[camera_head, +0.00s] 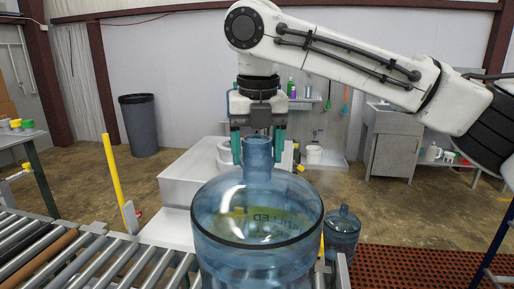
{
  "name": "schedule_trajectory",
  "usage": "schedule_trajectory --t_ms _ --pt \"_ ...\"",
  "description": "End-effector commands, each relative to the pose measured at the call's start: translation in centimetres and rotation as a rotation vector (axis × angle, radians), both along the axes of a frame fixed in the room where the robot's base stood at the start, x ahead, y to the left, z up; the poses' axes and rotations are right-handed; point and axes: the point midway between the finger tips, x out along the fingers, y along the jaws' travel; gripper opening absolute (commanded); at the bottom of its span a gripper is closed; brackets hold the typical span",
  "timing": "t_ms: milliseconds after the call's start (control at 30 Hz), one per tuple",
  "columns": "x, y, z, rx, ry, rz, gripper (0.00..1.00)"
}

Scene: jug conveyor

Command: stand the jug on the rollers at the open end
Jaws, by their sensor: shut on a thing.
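The large clear blue jug (257,225) is upright in the middle foreground, with printed lettering on its side. My gripper (258,147) is above it, pointing down, with its teal fingers on either side of the jug's neck, shut on it. The roller conveyor (92,262) runs along the lower left and passes behind or under the jug. The jug's base is cut off by the bottom of the picture, so I cannot tell whether it touches the rollers.
A second blue jug (342,236) stands low behind, to the right. A yellow post (114,168) and a white machine (186,183) are behind the conveyor. A red perforated mat (420,266) lies at the right. A blue ladder-like frame (494,250) stands at the right edge.

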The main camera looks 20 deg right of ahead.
Motion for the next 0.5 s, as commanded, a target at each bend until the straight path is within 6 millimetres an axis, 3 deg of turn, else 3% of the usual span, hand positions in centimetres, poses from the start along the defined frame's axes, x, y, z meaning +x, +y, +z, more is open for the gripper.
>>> schedule_trajectory --t_ms 500 --pt "0.01 0.02 -0.70 0.000 -0.002 0.000 0.00"
